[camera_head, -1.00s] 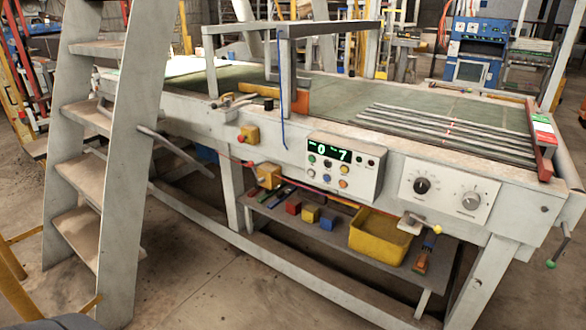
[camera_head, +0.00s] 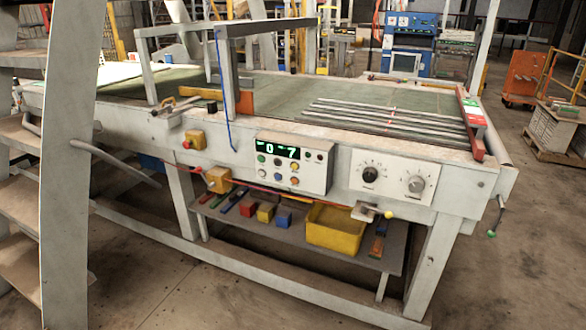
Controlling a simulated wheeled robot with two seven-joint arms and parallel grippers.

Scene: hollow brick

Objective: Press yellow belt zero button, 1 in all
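A white control box (camera_head: 291,164) is fixed to the front of the long grey machine table (camera_head: 220,135). Its green-lit display (camera_head: 281,150) reads 0 and 7. Below the display are several small round buttons, among them a green one (camera_head: 262,158), a yellow one (camera_head: 294,167) and an orange-yellow one (camera_head: 295,181). Their labels are too small to read, so I cannot tell which is belt zero. Neither of my grippers is in view.
Grey steps (camera_head: 65,190) stand close at the left. A dial panel (camera_head: 393,180) is right of the control box. Yellow boxes (camera_head: 194,140) project from the table's front. A lower shelf holds a yellow bin (camera_head: 335,230) and coloured blocks. Floor in front is clear.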

